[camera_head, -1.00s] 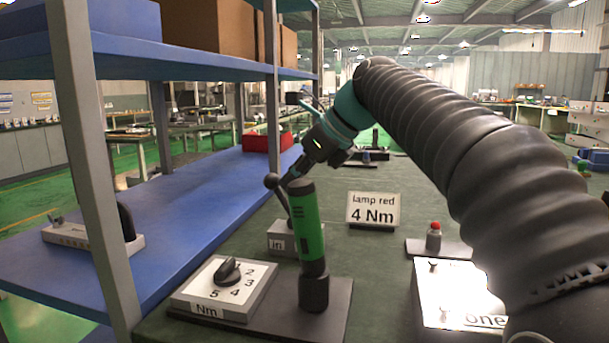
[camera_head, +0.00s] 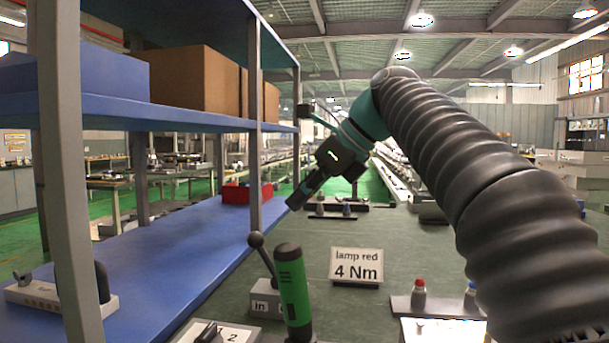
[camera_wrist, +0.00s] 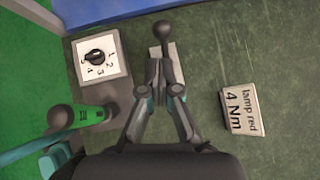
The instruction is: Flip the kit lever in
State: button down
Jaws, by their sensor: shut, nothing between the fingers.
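The kit lever is a dark rod with a ball knob (camera_head: 256,240), leaning left in the head view. It rises from a small grey box (camera_head: 262,303) labelled "in". In the wrist view the knob (camera_wrist: 163,29) lies just beyond the fingertips, and the fingers partly cover the box. My gripper (camera_head: 292,204) is shut and empty, above and to the right of the knob in the head view, with a visible gap. In the wrist view my gripper (camera_wrist: 160,64) points at the rod's lower part. I cannot tell the exact height between them.
A green and black cylindrical tool (camera_head: 292,290) stands upright close to the lever. Beside it is a numbered dial box (camera_wrist: 118,52). A "lamp red 4 Nm" sign (camera_head: 357,265) stands to the right. A blue shelf (camera_head: 165,262) with grey posts borders the left. Green-grey bench surface between is clear.

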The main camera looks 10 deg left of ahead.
jog(key=shift+s+d+r, duration=0.15)
jog(key=shift+d+r, duration=0.1)
jog(key=shift+r, duration=0.7)
jog(key=shift+s+d+r, duration=0.15)
jog(key=shift+d+r, duration=0.05)
jog(key=shift+r, duration=0.75)
